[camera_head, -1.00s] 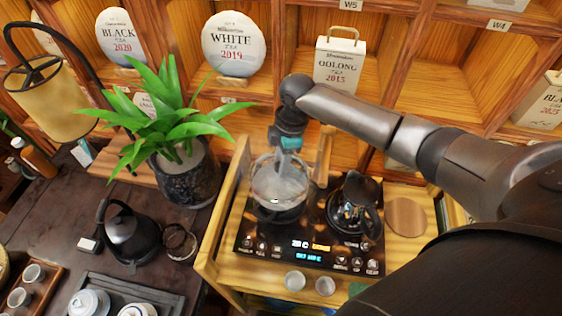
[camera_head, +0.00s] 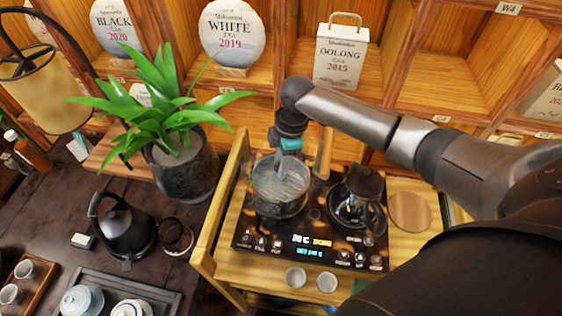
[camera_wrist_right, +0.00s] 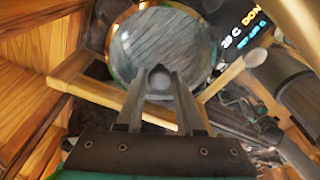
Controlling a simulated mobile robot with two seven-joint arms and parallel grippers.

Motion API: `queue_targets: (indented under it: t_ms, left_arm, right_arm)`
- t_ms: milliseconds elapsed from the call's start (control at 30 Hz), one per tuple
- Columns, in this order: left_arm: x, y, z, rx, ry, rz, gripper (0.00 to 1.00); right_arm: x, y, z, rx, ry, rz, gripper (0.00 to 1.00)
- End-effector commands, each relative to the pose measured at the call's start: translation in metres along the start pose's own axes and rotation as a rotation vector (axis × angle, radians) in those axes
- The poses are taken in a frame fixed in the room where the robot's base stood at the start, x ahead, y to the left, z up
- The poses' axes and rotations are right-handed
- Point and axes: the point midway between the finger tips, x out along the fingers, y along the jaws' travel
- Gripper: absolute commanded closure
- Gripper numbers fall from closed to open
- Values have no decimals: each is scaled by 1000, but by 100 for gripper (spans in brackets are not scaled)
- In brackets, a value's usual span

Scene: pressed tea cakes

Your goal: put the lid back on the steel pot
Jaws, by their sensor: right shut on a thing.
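My right gripper (camera_head: 286,158) points down over the left burner of the cooktop and is shut on the lid's knob (camera_wrist_right: 160,78). The lid (camera_head: 283,178) is a round, pale, see-through-looking disc, and it also shows in the right wrist view (camera_wrist_right: 165,42) beyond the fingers. The steel pot (camera_head: 276,208) is directly below the lid on the left burner, mostly covered by it. The lid looks roughly level and over the pot's mouth; I cannot tell whether its rim touches the pot all round. My left gripper is not in view.
A dark glass kettle (camera_head: 358,198) stands close on the right burner. The cooktop (camera_head: 290,248) sits on a wooden stand with a raised left side (camera_head: 222,190). A potted plant (camera_head: 185,165) stands to the left. Two small cups (camera_head: 296,277) are in front.

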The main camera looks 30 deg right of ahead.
Motion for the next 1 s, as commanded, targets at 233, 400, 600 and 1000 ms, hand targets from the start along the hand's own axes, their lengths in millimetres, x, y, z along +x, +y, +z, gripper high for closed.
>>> queue_targets:
  t_ms: [233, 400, 600, 1000]
  left_arm:
    - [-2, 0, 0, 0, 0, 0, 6]
    - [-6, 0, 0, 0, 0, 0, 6]
    - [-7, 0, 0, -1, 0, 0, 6]
    - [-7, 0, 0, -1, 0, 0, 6]
  right_arm:
    - [-1, 0, 0, 0, 1, 0, 100]
    - [-1, 0, 0, 1, 0, 0, 100]
    - [0, 0, 1, 0, 0, 0, 100]
    - [0, 0, 0, 0, 1, 0, 100]
